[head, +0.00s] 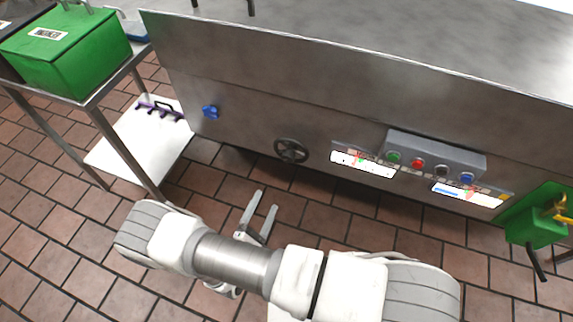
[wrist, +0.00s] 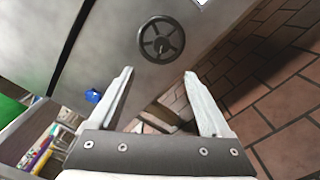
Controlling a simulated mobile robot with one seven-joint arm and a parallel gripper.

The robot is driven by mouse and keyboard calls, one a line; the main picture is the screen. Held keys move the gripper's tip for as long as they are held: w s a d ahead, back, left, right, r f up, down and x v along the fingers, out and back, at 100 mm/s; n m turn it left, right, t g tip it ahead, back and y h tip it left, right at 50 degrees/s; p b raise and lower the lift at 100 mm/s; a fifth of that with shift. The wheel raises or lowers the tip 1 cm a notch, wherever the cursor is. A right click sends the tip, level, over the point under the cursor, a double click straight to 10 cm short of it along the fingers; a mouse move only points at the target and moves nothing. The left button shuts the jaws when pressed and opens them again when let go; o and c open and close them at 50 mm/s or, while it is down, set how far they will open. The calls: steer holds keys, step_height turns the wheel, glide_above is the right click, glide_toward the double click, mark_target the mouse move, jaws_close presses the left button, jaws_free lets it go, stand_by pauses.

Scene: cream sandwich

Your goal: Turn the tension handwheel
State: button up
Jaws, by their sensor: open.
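The tension handwheel (head: 291,150) is a dark spoked wheel low on the front of the steel machine. In the wrist view the handwheel (wrist: 161,40) shows whole, beyond the fingertips and near the top middle. My gripper (head: 262,199) is open and empty in front of the machine, below and left of the handwheel in the head view. In the wrist view my gripper's two fingers (wrist: 158,74) stand wide apart, with a gap between them and the wheel. Nothing hides the handwheel.
A blue knob (head: 210,111) sits left of the handwheel. A control box (head: 436,157) with coloured buttons sits to its right. A table with a green box (head: 66,52) stands at left, a green container (head: 537,215) at far right. Tiled floor (head: 330,222) is clear before the machine.

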steer(key=n+b, duration=0.1)
steer(key=n, duration=0.3)
steer(key=n+b, duration=0.8)
steer(key=n, duration=0.7)
glide_toward(287, 160)
steer(key=x, duration=0.9)
steer(key=shift+w+d, duration=0.1)
steer(key=shift+w, duration=0.15)
jaws_close()
steer(key=shift+m, duration=0.3)
steer(key=shift+m+p, duration=0.65)
steer(key=shift+m, duration=0.25)
steer(key=shift+m+p, duration=0.45)
steer(key=shift+m, duration=1.05)
